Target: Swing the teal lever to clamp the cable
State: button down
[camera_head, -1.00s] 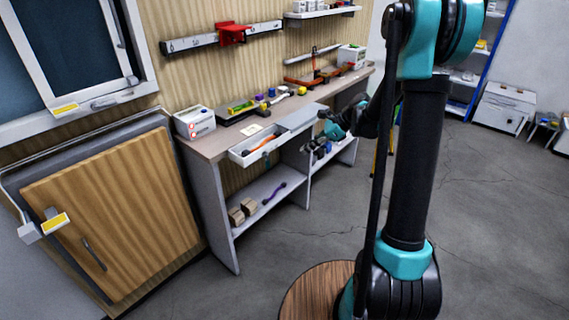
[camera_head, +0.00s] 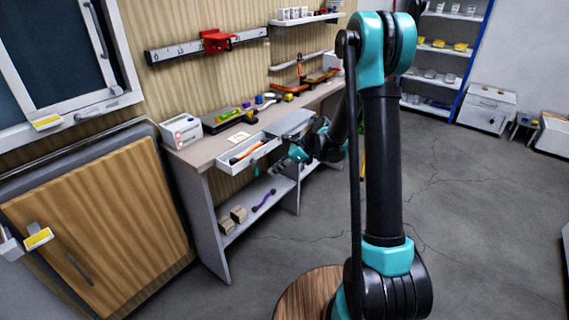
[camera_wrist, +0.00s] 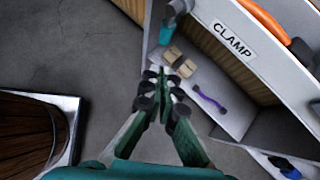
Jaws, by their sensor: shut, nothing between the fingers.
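The teal lever (camera_wrist: 173,18) shows at the top of the wrist view, at the end of the white drawer front labelled CLAMP (camera_wrist: 233,39). In the head view, a small teal part (camera_head: 255,168) shows at the drawer's front. An orange length (camera_wrist: 275,25), possibly the cable, lies in the drawer; it also shows in the head view (camera_head: 249,150). My gripper (camera_wrist: 173,77) is shut and empty, below the lever in the wrist picture and apart from it. In the head view, my gripper (camera_head: 284,161) is just right of the open drawer.
The workbench top (camera_head: 205,150) holds a white box (camera_head: 181,131) and several small items. Wooden blocks (camera_wrist: 178,63) and a purple tool (camera_wrist: 209,103) lie on the lower shelf. A round wooden top (camera_wrist: 25,135) stands at left in the wrist view. Open floor surrounds the bench front.

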aim_at(255, 168)
jog(key=shift+w+a+r, duration=0.1)
jog(key=shift+a, duration=1.7)
